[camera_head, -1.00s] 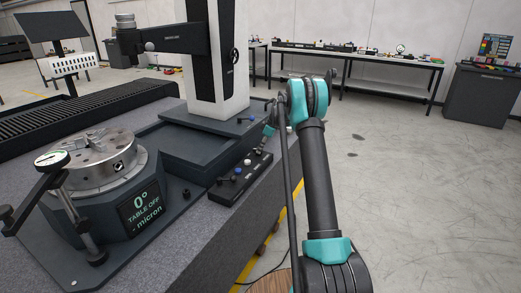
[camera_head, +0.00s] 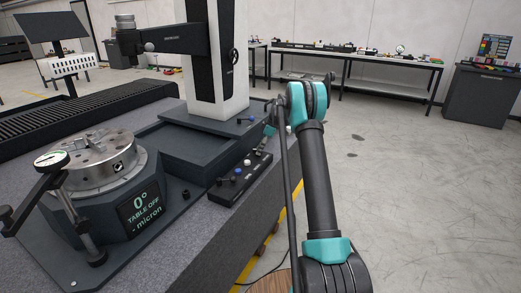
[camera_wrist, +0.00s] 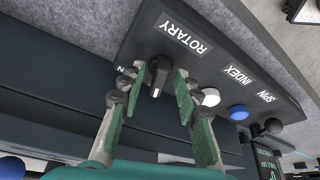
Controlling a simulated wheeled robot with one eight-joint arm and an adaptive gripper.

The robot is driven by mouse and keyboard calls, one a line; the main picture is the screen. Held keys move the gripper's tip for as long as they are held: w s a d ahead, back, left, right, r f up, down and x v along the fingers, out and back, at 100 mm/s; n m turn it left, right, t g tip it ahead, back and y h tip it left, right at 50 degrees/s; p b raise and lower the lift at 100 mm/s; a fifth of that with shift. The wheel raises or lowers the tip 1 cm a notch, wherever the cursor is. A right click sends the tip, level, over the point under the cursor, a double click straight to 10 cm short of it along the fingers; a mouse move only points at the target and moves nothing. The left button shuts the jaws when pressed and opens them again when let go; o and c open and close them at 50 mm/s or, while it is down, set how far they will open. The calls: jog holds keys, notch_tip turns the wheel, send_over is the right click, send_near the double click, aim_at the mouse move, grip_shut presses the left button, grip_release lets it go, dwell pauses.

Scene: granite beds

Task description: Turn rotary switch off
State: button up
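The rotary switch (camera_wrist: 160,75) is a black knob with a white pointer line, under the ROTARY label on a dark control panel (camera_wrist: 240,58) in the wrist view. My gripper (camera_wrist: 159,74) is open, with one green-padded finger on each side of the knob. Small gaps seem to show between pads and knob; contact is hard to tell. A partly hidden label ending in "N" lies left of the left finger. In the head view my gripper (camera_head: 266,135) is over the far end of the panel (camera_head: 226,192), and the switch cannot be made out.
A white button (camera_wrist: 209,97) sits close beside the right finger, with a blue button (camera_wrist: 239,112) and a black knob (camera_wrist: 273,126) farther right. A white column (camera_head: 217,60) stands behind the panel.

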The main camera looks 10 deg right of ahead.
jog(key=v, duration=1.2)
jog(key=shift+d, duration=0.1)
